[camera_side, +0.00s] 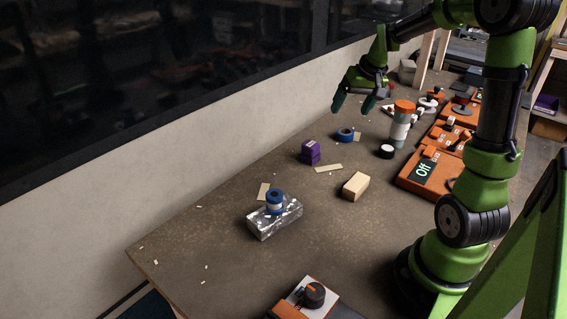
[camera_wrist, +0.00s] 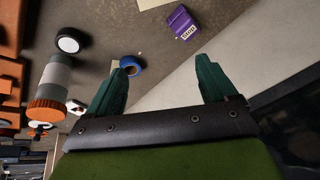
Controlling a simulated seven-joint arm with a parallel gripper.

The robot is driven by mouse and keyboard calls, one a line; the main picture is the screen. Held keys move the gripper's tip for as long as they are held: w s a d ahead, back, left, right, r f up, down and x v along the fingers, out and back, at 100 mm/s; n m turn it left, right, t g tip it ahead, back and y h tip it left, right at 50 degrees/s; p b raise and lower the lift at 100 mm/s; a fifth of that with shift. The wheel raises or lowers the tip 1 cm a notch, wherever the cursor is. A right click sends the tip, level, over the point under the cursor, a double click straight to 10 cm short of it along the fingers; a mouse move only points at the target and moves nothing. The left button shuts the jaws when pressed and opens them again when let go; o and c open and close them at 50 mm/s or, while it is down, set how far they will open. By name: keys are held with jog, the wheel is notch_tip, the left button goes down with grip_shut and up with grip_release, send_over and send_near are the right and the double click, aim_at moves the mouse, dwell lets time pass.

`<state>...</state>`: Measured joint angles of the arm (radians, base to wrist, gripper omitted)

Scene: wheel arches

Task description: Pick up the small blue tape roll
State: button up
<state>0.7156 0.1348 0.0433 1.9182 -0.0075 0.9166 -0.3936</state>
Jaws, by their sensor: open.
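A small blue tape roll (camera_side: 345,134) lies on the table beyond the purple block. In the wrist view the same blue roll (camera_wrist: 136,63) shows a tan core and lies just beside the tip of my left-hand finger, which partly overlaps it. My gripper (camera_side: 353,106) is open and empty, above the table and above the roll, fingers pointing down. In the wrist view my gripper (camera_wrist: 165,68) has its two green fingers wide apart, with bare table and wall between them. Another blue roll (camera_side: 274,195) sits on a silver block, nearer the side camera.
A purple block (camera_side: 311,152), a wooden block (camera_side: 355,186) and a black-and-white roll (camera_side: 387,152) lie nearby. An orange-capped cylinder (camera_side: 400,128) stands right of the blue roll. Orange control boxes (camera_side: 430,173) line the right side. A wall (camera_side: 240,140) runs along the table's far edge.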

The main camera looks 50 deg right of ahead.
aim_at(346, 130)
jog(key=w+d+f+n, duration=0.1)
jog(key=d+n, duration=0.1)
jog(key=d, duration=0.5)
jog(key=w+d+f+n, duration=0.1)
jog(key=d+f+n, duration=0.1)
jog(key=d, duration=0.4)
jog(key=shift+h, duration=0.4)
jog(key=x, duration=1.6)
jog(key=shift+w, duration=0.3)
jog(key=c, duration=1.1)
jog(key=shift+o, duration=0.2)
jog(key=shift+r, duration=0.1)
